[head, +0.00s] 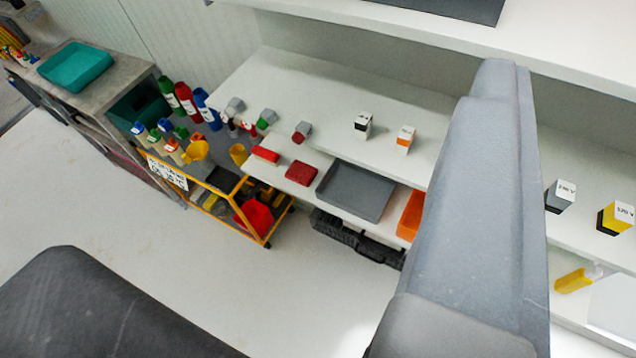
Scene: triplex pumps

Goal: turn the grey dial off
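I cannot make out a grey dial anywhere in the head view. Small grey-ended pieces lie on the white shelf, but they are too small to tell as a dial. My gripper's fingertips do not show. A large grey link, which looks like part of my arm, fills the right middle of the view and hides part of the shelf behind it.
White shelving (330,90) runs along the back, with small labelled boxes (404,139), a grey tray (356,191) and an orange bin (411,216). An orange cart (262,238) and a teal tray (75,66) on a bench stand left. The pale floor (270,300) is clear.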

